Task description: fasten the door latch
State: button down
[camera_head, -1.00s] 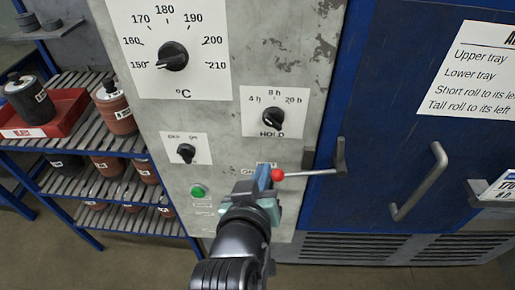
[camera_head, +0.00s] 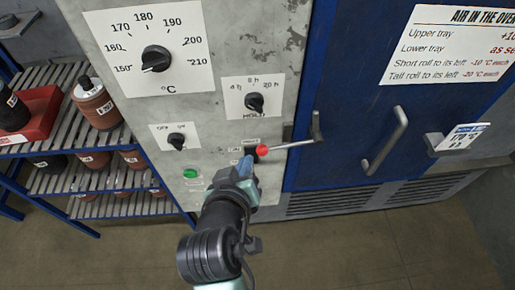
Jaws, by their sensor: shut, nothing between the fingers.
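The door latch is a thin metal lever (camera_head: 290,145) with a red ball knob (camera_head: 262,150) on its left end. It lies nearly level across the gap between the grey control panel (camera_head: 208,100) and the blue oven door (camera_head: 350,80). Its right end meets an upright metal piece (camera_head: 316,127) at the door's left edge. My gripper (camera_head: 246,165) is shut and empty, just below and left of the red knob. I cannot tell whether its tip touches the knob. My gripper and arm hide part of the lower panel.
A door handle (camera_head: 387,142) stands out right of the latch. A card holder (camera_head: 458,140) juts out farther right. The panel carries dials (camera_head: 155,59) and a green button (camera_head: 190,173). A rack (camera_head: 90,182) with several rolls stands at left. The floor below is open.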

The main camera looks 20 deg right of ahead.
jog(key=p, duration=0.2)
send_over(259, 151)
jog(key=s+a, duration=0.2)
notch_tip(259, 151, down, 5)
jog(key=shift+w+d+f+p, duration=0.1)
jog(key=shift+d+f+p, duration=0.2)
jog(key=shift+f, duration=0.6)
jog(key=shift+w+d+f+p, duration=0.1)
jog(key=shift+d+f+p, duration=0.15)
jog(key=shift+f, duration=0.65)
jog(key=shift+a+f, duration=0.1)
jog(key=shift+f+h+b, duration=0.3)
jog(key=shift+f+b, duration=0.4)
jog(key=shift+b, duration=0.5)
notch_tip(259, 151, down, 9)
jog(key=d+n+h+b, duration=0.2)
jog(key=n+h+b, duration=0.2)
jog(key=b, duration=1)
jog(key=s+d+f+n+t+h+b, duration=0.2)
jog(key=d+f+n+b, duration=0.4)
jog(key=b, duration=1.2)
jog(key=shift+s+d+n+t+h, duration=0.3)
jog(key=shift+s+d+n+h, duration=0.4)
jog(key=shift+d+h, duration=0.9)
